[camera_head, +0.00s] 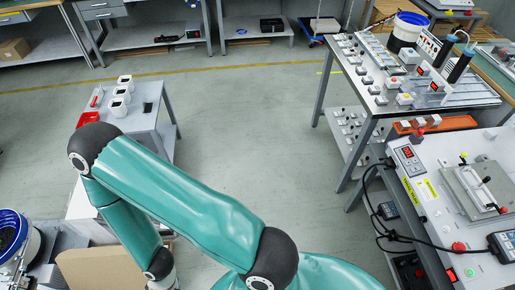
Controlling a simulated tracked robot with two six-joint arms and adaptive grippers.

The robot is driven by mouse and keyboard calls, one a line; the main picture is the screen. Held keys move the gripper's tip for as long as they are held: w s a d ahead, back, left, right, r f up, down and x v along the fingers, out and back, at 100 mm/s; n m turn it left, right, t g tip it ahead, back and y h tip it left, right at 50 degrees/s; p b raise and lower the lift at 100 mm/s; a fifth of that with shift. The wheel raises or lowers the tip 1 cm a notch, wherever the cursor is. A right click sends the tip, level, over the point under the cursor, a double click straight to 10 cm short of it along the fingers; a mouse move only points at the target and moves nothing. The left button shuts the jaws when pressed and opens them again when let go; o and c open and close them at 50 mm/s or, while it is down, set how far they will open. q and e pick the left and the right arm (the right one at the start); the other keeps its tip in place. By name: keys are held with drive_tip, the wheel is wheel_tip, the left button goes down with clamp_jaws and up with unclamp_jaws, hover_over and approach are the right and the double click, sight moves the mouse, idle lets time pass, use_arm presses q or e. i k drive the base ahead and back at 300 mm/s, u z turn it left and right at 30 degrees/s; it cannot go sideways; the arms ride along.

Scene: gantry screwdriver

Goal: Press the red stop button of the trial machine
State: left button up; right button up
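A red mushroom-shaped button (458,247) sits on the light-grey top of a machine (437,205) at the right edge, near its front. A green-ringed button (469,272) is just below it in the picture. The machine also carries a red-lit display (407,153), yellow labels and a metal fixture (480,188). Its label is too small to read, so I cannot tell whether it is the trial machine. Neither of my grippers shows. My teal arm crosses the lower left and middle, well away from the red button.
A black handheld device (502,245) and cables lie near the red button. A workbench with switches (400,75) stands behind. A small grey table with white cups (122,92) and a red tray (88,119) stands left. The grey floor between is clear.

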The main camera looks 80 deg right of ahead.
sight(459, 247)
drive_tip(key=z, duration=0.1)
drive_tip(key=i, duration=0.25)
drive_tip(key=z, duration=3.3)
drive_tip(key=i, duration=0.35)
drive_tip(key=z, duration=1.3)
drive_tip(key=k, duration=0.45)
drive_tip(key=z, duration=0.25)
drive_tip(key=i, duration=0.45)
drive_tip(key=u, duration=0.25)
drive_tip(key=k, duration=0.3)
drive_tip(key=z, duration=0.1)
